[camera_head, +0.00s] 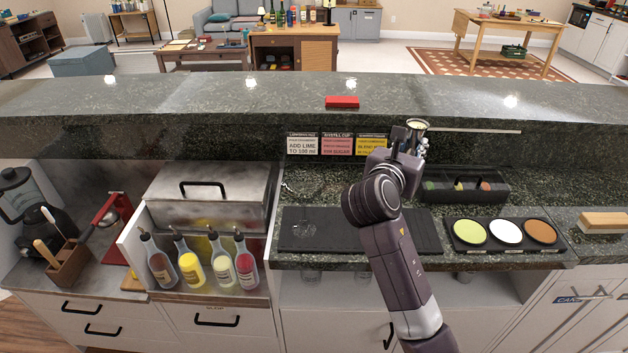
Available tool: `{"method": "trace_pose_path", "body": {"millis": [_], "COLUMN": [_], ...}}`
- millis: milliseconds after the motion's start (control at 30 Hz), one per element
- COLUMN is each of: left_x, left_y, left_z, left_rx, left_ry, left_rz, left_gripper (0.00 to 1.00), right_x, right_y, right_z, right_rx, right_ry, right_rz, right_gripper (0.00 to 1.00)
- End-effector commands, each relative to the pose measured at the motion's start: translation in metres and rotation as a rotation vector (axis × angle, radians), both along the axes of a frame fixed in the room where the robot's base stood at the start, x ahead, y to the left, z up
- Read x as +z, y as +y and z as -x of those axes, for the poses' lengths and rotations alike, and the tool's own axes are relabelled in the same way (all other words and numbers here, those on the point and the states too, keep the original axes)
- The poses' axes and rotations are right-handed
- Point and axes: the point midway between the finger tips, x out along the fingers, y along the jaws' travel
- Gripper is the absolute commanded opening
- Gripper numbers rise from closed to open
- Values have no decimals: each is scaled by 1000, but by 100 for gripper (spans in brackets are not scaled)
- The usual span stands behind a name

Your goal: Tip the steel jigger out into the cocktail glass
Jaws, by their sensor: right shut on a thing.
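My right gripper (409,142) is shut on the steel jigger (418,125), holding it above the back of the counter. The jigger looks upright, its round mouth facing up with something pale green in it. Its lower part is hidden by the gripper. The clear cocktail glass (303,229) is faint; it stands on the dark bar mat (345,243), to the left of my right arm and apart from the jigger. Whether the glass holds anything cannot be told. My left gripper is not in view.
A rimming tray (460,248) with three round wells and a dark garnish box (436,191) stand to the right. Several pour bottles (190,263) stand in a left-hand rail below a steel bin (208,209). Three cards (337,145) and a raised ledge (220,105) lie behind.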

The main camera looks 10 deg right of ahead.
Motion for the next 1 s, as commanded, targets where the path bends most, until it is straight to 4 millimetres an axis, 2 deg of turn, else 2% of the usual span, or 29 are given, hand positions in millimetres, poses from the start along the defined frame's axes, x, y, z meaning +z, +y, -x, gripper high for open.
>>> {"method": "trace_pose_path", "body": {"millis": [33, 200, 300, 467, 600, 700, 867, 1000], "left_x": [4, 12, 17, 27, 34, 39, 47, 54], "left_y": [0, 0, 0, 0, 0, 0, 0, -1], "left_z": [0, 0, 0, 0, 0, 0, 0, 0], "left_rx": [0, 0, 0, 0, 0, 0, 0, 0], "left_ry": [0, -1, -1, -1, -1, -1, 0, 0], "left_rz": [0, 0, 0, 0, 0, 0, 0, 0], "left_gripper": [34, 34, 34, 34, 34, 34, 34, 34], "right_x": [14, 40, 52, 59, 52, 42, 17, -9], "right_y": [16, 75, 112, 173, 215, 239, 262, 269], "right_z": [-8, -29, -37, -45, -46, -45, -41, -36], "right_rx": [36, 170, 254, 393, 497, 557, 631, 672], "right_ry": [-5, -4, -5, -1, 1, 2, 3, 3], "right_rz": [4, 6, 7, 9, 9, 8, 7, 7], "right_gripper": [0, 0, 0, 0, 0, 0, 0, 0]}}
